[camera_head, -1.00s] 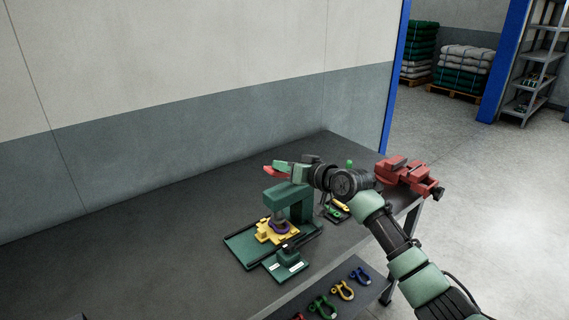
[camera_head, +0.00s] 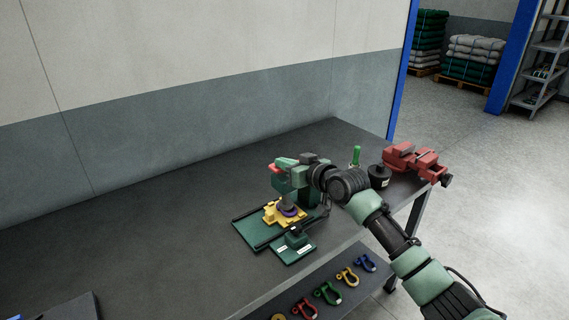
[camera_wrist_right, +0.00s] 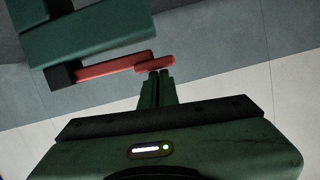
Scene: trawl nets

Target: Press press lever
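The green press (camera_head: 308,196) stands on the dark workbench, partly hidden behind my right gripper and wrist in the head view. Its red lever (camera_head: 273,168) shows beside the fingers; in the right wrist view the red lever (camera_wrist_right: 108,67) extends from the dark green press body (camera_wrist_right: 90,35) to a handle at its end. My right gripper (camera_head: 283,166) is at the lever. In the wrist view its fingers (camera_wrist_right: 158,76) are together, with their tips right at the lever handle; I cannot tell whether they touch it. My left gripper is not in view.
A yellow fixture (camera_head: 270,217) with a purple ring sits on a green base plate (camera_head: 247,233) under the press. A red vise (camera_head: 412,160), black cylinder (camera_head: 379,176) and green-handled tool (camera_head: 356,155) stand at right. Coloured shackles (camera_head: 327,292) lie on a lower shelf.

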